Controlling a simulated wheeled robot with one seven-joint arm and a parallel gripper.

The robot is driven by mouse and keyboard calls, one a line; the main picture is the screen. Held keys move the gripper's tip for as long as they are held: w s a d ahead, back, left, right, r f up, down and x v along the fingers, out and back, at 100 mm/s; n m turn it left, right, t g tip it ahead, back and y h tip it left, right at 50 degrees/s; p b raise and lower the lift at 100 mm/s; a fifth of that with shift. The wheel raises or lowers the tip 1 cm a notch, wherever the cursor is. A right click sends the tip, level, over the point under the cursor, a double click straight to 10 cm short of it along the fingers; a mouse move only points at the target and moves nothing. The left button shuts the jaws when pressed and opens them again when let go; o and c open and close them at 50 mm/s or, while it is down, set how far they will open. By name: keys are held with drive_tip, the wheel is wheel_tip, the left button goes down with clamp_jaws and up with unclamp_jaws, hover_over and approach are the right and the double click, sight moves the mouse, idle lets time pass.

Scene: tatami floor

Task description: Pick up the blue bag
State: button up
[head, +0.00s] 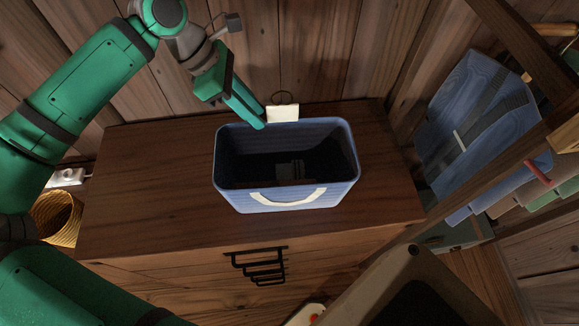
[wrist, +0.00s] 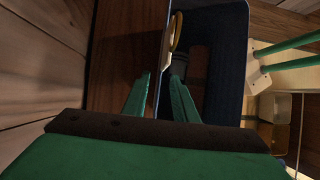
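The blue bag (head: 240,197) is an open-topped, box-shaped container with a pale handle (head: 288,199) on its front. It stands upright on a brown wooden cabinet (head: 150,190). A second pale tab (head: 283,113) shows at its back rim. My gripper (head: 258,121) reaches down at the bag's back left rim, beside that tab. In the wrist view, my gripper (wrist: 161,82) has its two green fingers apart, with the bag's edge between them. One finger is outside and one is over the dark inside of the bag (wrist: 228,60). I cannot tell whether either finger touches the bag.
A dark grey object (head: 291,169) lies inside the bag. A plank wall (head: 300,50) stands close behind. A blue strapped item (head: 472,110) is at the right, behind a wooden beam (head: 490,150). A wicker basket (head: 58,217) is at the left. The cabinet top left of the bag is clear.

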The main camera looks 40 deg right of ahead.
drive_tip(key=w+a+y, duration=0.1)
drive_tip(key=a, duration=0.1)
approach(269, 147)
drive_tip(key=shift+s+d+f+t, duration=0.15)
drive_tip(key=shift+s+d+f, duration=0.2)
drive_tip(key=shift+f, duration=0.1)
drive_tip(key=shift+s+d+f+t, duration=0.15)
drive_tip(key=shift+s+d+f, duration=0.05)
drive_tip(key=shift+d+f, duration=0.2)
drive_tip(key=shift+x, duration=2.65)
drive_tip(key=shift+s+r, duration=0.1)
drive_tip(key=shift+s, duration=0.05)
clamp_jaws()
